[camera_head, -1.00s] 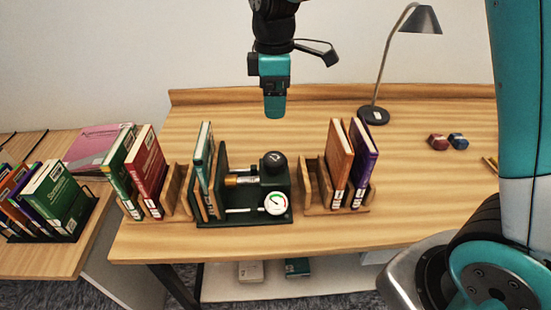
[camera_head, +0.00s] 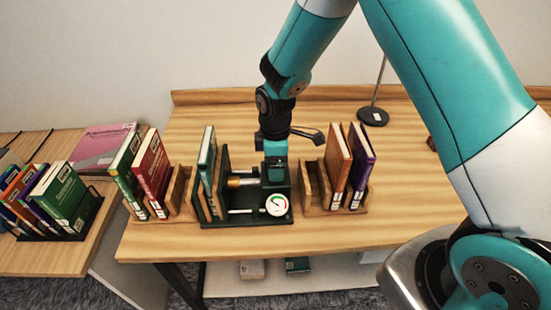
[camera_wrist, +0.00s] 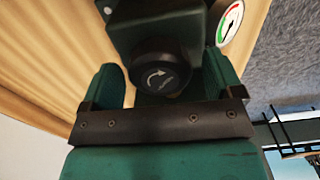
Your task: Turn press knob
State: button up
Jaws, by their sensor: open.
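The press (camera_head: 237,218) is a dark green device on the table, with a brass cylinder (camera_head: 240,182) and a round dial gauge (camera_head: 277,204). In the wrist view its black knob (camera_wrist: 160,74) shows a white curved arrow on its face. My gripper (camera_head: 275,176) points down right over the knob and hides it in the head view. In the wrist view my gripper (camera_wrist: 164,82) is open, with one teal finger on each side of the knob. I cannot tell whether the fingers touch it. A teal-covered book (camera_head: 207,158) stands upright at the press's left end.
Wooden holders stand on both sides of the press, with a green book (camera_head: 124,165) and red book (camera_head: 152,170) at left, and an orange book (camera_head: 338,163) and purple book (camera_head: 361,168) at right. A lamp (camera_head: 373,115) stands behind.

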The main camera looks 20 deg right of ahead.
jog(key=shift+f, duration=0.2)
jog(key=shift+c, duration=0.2)
jog(key=c, duration=0.9)
jog(key=shift+m, duration=0.3)
jog(key=m+b, duration=0.1)
jog(key=m, duration=0.3)
jog(key=m+b, duration=0.1)
jog(key=m, duration=0.4)
jog(key=shift+m, duration=0.4)
